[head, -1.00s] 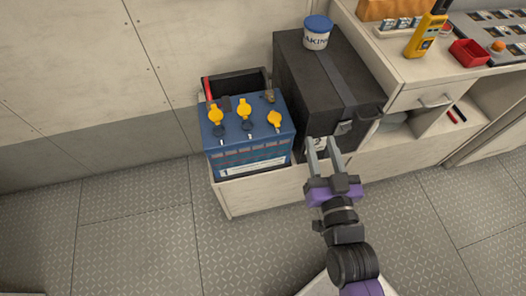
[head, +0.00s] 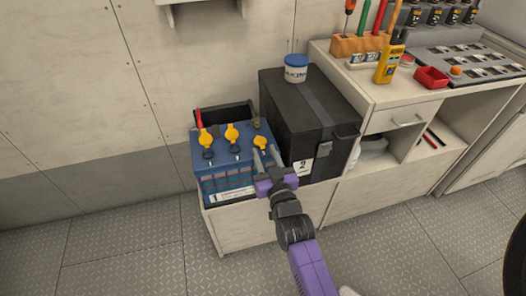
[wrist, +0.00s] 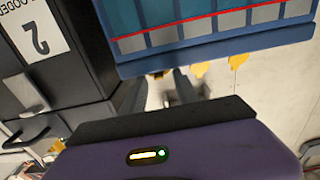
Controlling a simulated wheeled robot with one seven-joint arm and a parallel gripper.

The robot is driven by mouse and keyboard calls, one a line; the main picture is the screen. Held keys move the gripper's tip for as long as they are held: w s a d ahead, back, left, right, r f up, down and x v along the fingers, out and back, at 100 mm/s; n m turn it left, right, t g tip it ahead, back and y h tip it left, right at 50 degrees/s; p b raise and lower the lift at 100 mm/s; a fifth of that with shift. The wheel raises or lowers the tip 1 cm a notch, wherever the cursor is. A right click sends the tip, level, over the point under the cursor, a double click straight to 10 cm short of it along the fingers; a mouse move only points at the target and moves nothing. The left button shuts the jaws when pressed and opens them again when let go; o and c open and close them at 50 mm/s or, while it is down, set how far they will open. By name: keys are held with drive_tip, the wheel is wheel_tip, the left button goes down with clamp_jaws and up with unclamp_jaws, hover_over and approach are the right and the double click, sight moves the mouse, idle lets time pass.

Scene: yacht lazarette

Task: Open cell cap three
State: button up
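The blue battery (head: 228,175) stands on a low pale shelf, with three yellow cell caps on top: left (head: 205,140), middle (head: 232,132) and right (head: 260,143). Dark round parts sit in front of them. I cannot tell which cap is number three or whether each is open. My gripper (head: 266,158) is open and empty, its fingers at the battery's front right corner, near the right cap. I cannot tell if they touch. In the wrist view, the battery's blue side (wrist: 215,45) and small yellow caps (wrist: 238,61) show beyond the fingers (wrist: 160,90).
A black box (head: 305,125) with a white label marked 2 stands close on the right, a blue-lidded tub (head: 296,70) on it. A dark open bin (head: 223,117) is behind the battery. A bench (head: 385,105) with tools is further right. The floor in front is clear.

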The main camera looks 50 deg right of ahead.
drive_tip(key=shift+x, duration=0.9)
clamp_jaws()
drive_tip(key=shift+r, duration=0.15)
